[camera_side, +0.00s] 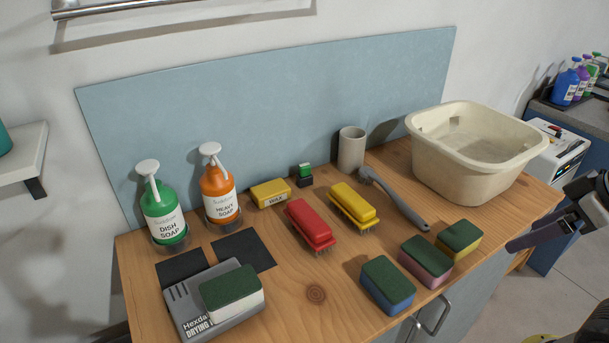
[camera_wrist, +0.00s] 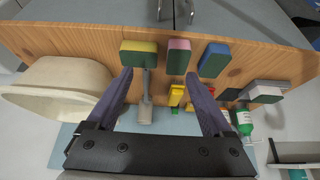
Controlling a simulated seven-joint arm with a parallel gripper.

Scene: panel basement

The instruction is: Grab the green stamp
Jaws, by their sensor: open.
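The green stamp (camera_side: 305,174) is a small block with a green top and dark base. It stands upright at the back of the wooden counter, between the yellow wax block (camera_side: 270,193) and the grey cup (camera_side: 351,150). In the wrist view a small green patch (camera_wrist: 175,110) beyond the yellow brush may be the stamp, but it is too small to be sure. My gripper (camera_side: 535,235) is at the right edge of the side view, off the counter's right end and far from the stamp. Its fingers (camera_wrist: 158,75) are spread and empty.
The cream tub (camera_side: 470,170) stands at the counter's right end. A grey-handled brush (camera_side: 395,198), yellow brush (camera_side: 354,205) and red brush (camera_side: 311,226) lie before the stamp. Several sponges line the front edge; green (camera_side: 164,211) and orange (camera_side: 219,192) soap bottles stand left.

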